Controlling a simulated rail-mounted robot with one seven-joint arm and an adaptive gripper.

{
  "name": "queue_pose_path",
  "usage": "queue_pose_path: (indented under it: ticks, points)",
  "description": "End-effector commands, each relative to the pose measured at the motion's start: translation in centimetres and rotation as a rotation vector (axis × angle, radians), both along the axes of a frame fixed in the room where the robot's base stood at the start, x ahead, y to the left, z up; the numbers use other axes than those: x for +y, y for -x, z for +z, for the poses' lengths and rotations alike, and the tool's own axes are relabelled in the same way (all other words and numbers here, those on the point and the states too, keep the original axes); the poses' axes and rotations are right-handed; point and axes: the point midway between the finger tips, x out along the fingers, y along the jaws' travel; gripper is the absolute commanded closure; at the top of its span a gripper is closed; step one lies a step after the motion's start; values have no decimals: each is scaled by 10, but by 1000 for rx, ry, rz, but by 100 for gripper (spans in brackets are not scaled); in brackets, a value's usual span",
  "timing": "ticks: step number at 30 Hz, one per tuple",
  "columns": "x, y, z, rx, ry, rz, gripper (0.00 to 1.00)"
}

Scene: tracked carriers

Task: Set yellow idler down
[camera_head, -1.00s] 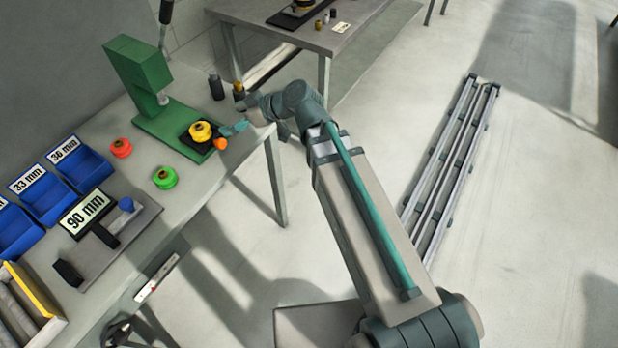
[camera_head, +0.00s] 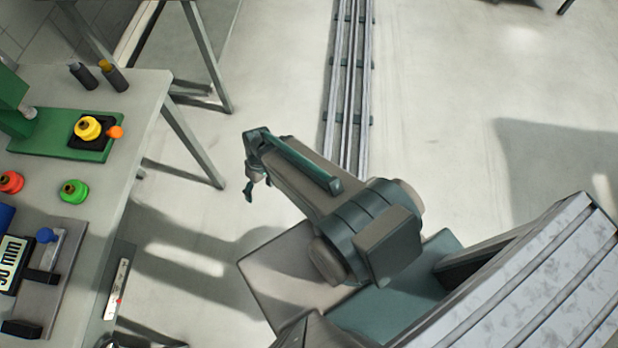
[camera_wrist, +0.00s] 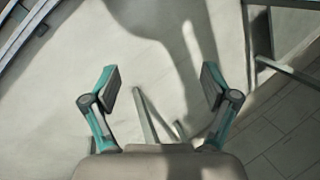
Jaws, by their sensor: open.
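The yellow idler (camera_head: 88,127) sits on the black pad of the green press (camera_head: 62,146) at the left of the head view, with an orange knob beside it. My gripper (camera_head: 249,190) is away from the bench, over open floor to the right of it. In the wrist view my gripper (camera_wrist: 160,88) has its two fingers spread wide, with only floor and table legs between and beyond them. The idler is not in the wrist view.
A red idler (camera_head: 11,182) and a green idler (camera_head: 74,191) stand on the bench (camera_head: 108,180). A gauge fixture (camera_head: 62,285) is at its front and two dark cylinders (camera_head: 114,76) at its back. A floor rail (camera_head: 347,95) runs behind my arm.

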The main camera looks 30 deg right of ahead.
Motion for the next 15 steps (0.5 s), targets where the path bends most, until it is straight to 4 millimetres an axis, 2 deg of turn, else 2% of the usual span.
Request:
queue_pose_path:
  ticks: [1,3,9,12,15]
  points:
    - [-12,24,-15,59,41,-28,14]
    - [-28,55,-32,133,103,-68,14]
    - [-64,133,-63,304,265,-155,14]
    - [-75,159,-70,358,322,-183,14]
    - [-82,174,-73,388,356,-198,14]
